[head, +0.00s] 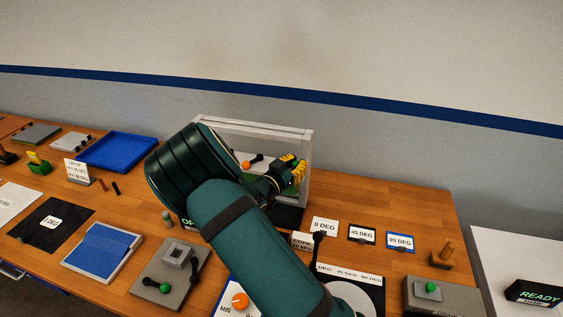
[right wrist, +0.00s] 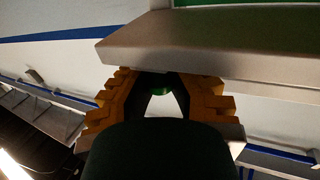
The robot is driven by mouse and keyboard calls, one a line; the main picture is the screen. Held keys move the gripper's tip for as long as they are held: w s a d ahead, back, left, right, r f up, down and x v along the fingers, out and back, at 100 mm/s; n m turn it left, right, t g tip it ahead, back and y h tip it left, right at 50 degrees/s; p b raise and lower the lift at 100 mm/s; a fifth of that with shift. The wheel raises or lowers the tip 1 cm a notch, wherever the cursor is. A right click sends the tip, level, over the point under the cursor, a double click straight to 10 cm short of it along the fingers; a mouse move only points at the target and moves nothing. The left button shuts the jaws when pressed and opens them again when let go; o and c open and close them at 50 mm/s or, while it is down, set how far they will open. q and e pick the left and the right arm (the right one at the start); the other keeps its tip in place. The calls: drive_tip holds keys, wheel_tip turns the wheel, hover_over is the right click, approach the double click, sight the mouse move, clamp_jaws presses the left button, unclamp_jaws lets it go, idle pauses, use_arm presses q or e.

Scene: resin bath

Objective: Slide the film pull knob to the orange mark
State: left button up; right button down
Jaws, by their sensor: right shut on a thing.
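My right gripper (head: 296,174), with yellow-orange fingers, reaches into the right side of a pale upright frame (head: 308,150). In the right wrist view the fingers (right wrist: 162,92) are shut on a small green knob (right wrist: 161,90), just below a grey bar (right wrist: 190,45); I take it for the film pull knob. The fingers and wrist hide most of the knob. In the head view my right arm covers the frame's lower left. I cannot make out the orange mark for certain; a small orange spot (head: 246,165) shows within the frame. My left gripper is not in view.
Cards for 0, 45 and 90 degrees (head: 361,234) stand right of the frame. A wooden peg stand (head: 443,258) and a box with a green button (head: 430,290) are farther right. A blue tray (head: 118,152) lies at the back left. Bare table shows at the back right.

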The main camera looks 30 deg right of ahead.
drive_tip(key=shift+d+r, duration=0.2)
drive_tip(key=shift+r, duration=0.05)
drive_tip(key=c, duration=0.8)
unclamp_jaws()
drive_tip(key=shift+s+a, duration=0.1)
drive_tip(key=shift+s, duration=0.05)
drive_tip(key=shift+c, duration=0.2)
drive_tip(key=shift+f, duration=0.1)
drive_tip(key=shift+a, duration=0.25)
drive_tip(key=v, duration=1.1)
drive_tip(key=shift+a, duration=0.25)
drive_tip(key=shift+s, duration=0.15)
